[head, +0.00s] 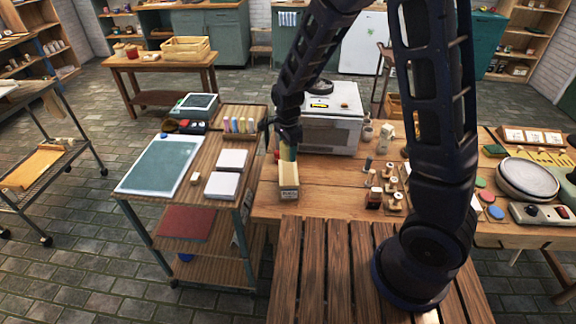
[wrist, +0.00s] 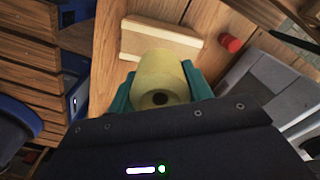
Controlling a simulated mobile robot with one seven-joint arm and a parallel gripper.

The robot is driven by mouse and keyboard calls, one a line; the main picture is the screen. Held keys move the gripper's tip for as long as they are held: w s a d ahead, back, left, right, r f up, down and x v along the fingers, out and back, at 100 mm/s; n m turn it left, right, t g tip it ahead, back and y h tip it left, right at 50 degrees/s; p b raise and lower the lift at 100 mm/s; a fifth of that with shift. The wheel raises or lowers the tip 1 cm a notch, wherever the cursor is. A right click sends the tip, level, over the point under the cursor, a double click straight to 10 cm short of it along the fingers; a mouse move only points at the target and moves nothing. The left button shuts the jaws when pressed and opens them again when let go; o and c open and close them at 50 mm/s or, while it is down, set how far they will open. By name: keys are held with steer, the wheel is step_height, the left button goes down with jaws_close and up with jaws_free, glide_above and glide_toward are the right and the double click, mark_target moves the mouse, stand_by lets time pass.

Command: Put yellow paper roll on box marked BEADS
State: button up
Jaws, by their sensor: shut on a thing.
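The yellow paper roll (wrist: 162,72) is held between the two teal fingers of my gripper (wrist: 160,92), end toward the wrist camera with a dark hole in it. In the head view my gripper (head: 287,150) is just above the far end of a small pale box (head: 290,181); the roll is mostly hidden there. The box has a dark label on its near face, too small to read surely. The box also shows in the wrist view (wrist: 150,38), just beyond the roll. Whether roll and box touch, I cannot tell.
A grey machine (head: 332,125) stands behind and right of the box. A small red cylinder (wrist: 230,43) is near the box. Wooden spools and bottles (head: 374,197) stand to the right. The shelf cart (head: 218,151) is left. Table wood right of the box is clear.

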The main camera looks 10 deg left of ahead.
mark_target(288, 172)
steer(key=shift+f, duration=3.5)
steer(key=shift+f, duration=0.15)
steer(key=o, duration=1)
